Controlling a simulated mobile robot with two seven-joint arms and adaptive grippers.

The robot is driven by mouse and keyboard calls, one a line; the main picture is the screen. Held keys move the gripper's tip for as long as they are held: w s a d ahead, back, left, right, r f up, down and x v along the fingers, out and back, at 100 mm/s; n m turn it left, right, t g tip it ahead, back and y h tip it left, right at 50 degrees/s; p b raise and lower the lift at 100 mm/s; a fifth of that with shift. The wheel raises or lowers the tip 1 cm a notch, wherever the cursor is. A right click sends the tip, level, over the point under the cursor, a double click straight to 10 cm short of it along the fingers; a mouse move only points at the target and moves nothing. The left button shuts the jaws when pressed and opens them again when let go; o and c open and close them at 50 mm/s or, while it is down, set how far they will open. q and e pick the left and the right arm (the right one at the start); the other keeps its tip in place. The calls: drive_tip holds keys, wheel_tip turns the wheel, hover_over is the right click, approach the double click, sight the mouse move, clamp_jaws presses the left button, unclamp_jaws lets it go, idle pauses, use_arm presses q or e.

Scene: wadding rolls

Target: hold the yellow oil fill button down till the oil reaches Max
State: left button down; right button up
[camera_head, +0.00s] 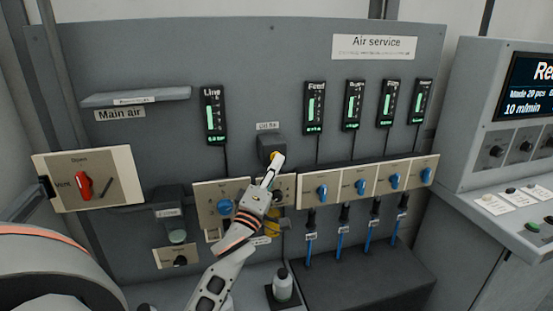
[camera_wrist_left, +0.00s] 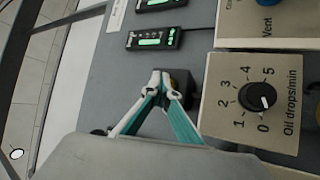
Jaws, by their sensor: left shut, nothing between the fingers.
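The yellow oil fill button (camera_head: 273,155) shows as a small yellow patch on a dark box (camera_head: 268,143) under a small label on the grey panel. My left gripper (camera_head: 278,159) is shut and empty, its tips at the button; I cannot tell whether it is pressed in. In the left wrist view the shut fingertips (camera_wrist_left: 160,74) meet in front of the dark box (camera_wrist_left: 184,82), and the button is hidden. A yellow part, perhaps the oil bowl (camera_head: 272,228), is partly behind my arm. No oil level or Max mark is readable. My right gripper is not in view.
An oil drops dial (camera_wrist_left: 257,97) sits beside the box. Several blue knobs (camera_head: 322,192) and lit gauges (camera_head: 314,108) line the panel to the right. A red switch (camera_head: 84,185) is at left. A small bottle (camera_head: 282,286) stands below.

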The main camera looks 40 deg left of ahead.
use_arm(q)
drive_tip(key=shift+s+d, duration=0.1)
drive_tip(key=shift+s+d+p, duration=0.35)
drive_tip(key=shift+s+d, duration=0.1)
drive_tip(key=shift+d, duration=0.1)
drive_tip(key=s+d+p, duration=0.1)
drive_tip(key=s+d, duration=0.2)
drive_tip(key=shift+s+d, duration=0.1)
drive_tip(key=shift+d, duration=0.3)
idle(0.4)
drive_tip(key=shift+f, duration=0.1)
idle(0.3)
